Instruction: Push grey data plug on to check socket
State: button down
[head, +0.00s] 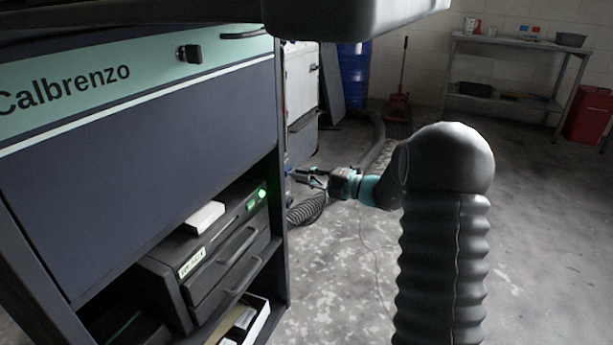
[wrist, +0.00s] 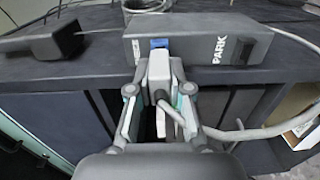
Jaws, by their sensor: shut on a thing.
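In the wrist view my gripper (wrist: 158,92) is shut on a pale grey plug (wrist: 159,68), one finger on each side. A grey cable (wrist: 235,133) runs from the plug area off to the right. The plug points at the front of a dark box (wrist: 198,45) lettered PARK. A blue piece (wrist: 159,43) shows on that box just beyond the plug's tip; I cannot tell whether the plug is seated in it. In the head view my gripper (head: 312,178) is beside the cabinet's right edge, and the plug is too small to make out. I cannot identify a check socket.
A black block (wrist: 52,38) with a cable lies left of the PARK box. The Calbrenzo cabinet (head: 140,150) fills the left of the head view, with a green-lit unit (head: 235,245) on its shelf. A ribbed hose (head: 306,208) lies behind my gripper. Open floor is at right.

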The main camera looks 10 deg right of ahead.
jog(key=shift+w+a+p, duration=0.35)
jog(key=shift+a+p, duration=0.1)
jog(key=shift+p, duration=0.4)
jog(key=c, duration=1)
grip_release()
